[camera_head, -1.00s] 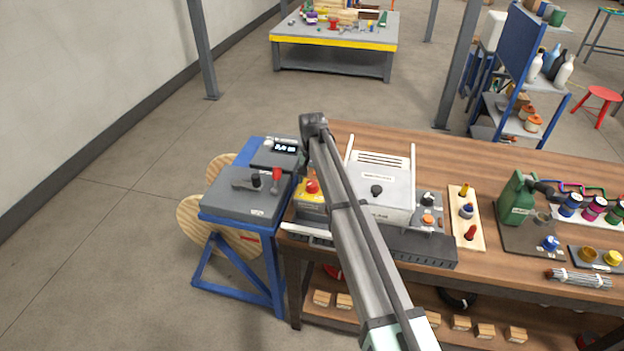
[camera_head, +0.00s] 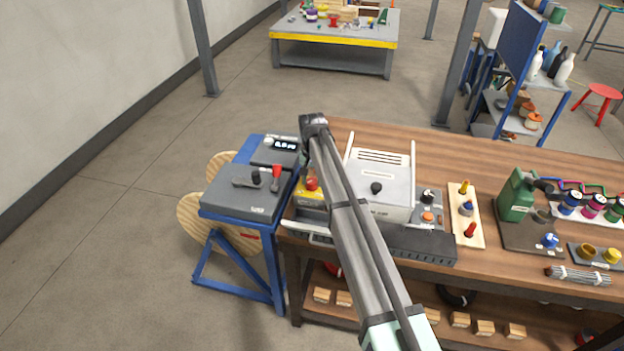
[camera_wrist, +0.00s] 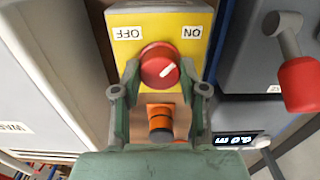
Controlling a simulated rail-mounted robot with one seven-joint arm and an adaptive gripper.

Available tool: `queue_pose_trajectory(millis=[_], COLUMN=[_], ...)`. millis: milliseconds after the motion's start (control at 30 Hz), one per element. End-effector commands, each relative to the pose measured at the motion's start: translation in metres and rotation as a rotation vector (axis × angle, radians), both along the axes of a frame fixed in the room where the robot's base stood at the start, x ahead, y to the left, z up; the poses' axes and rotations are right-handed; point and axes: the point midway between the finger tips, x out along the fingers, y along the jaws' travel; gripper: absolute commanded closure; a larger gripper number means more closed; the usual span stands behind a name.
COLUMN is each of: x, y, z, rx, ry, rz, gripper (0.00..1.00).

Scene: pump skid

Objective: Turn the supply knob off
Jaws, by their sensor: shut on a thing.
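The supply knob is a round red knob (camera_wrist: 158,66) with a white mark, on a yellow plate (camera_wrist: 165,20). In the wrist view the plate's lettering is upside down, with OFF at left and ON at right. The white mark lies slanted, its upper end toward the right. My gripper (camera_wrist: 159,75) has a fingertip on each side of the knob and is shut on it. In the head view the red knob (camera_head: 312,184) shows beside my arm on its yellow box (camera_head: 309,198); my gripper is hidden there.
A grey panel (camera_head: 245,199) with a red-topped lever (camera_head: 277,173) and a small display (camera_head: 285,145) stands left of the knob. A white-grey box (camera_head: 383,165) stands close on its right. In the wrist view an orange part (camera_wrist: 160,116) lies below the knob.

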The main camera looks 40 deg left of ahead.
Motion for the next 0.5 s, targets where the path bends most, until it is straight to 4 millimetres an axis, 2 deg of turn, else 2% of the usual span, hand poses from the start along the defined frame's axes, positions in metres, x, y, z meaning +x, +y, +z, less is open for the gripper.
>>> queue_pose_trajectory(millis=[267, 500], x=[0.0000, 0.0001], y=[-0.0003, -0.0002], z=[-0.0027, -0.0027], rx=[-0.001, -0.002], ry=[0.000, 0.000], rz=[0.137, 0.344], gripper=[0.92, 0.92])
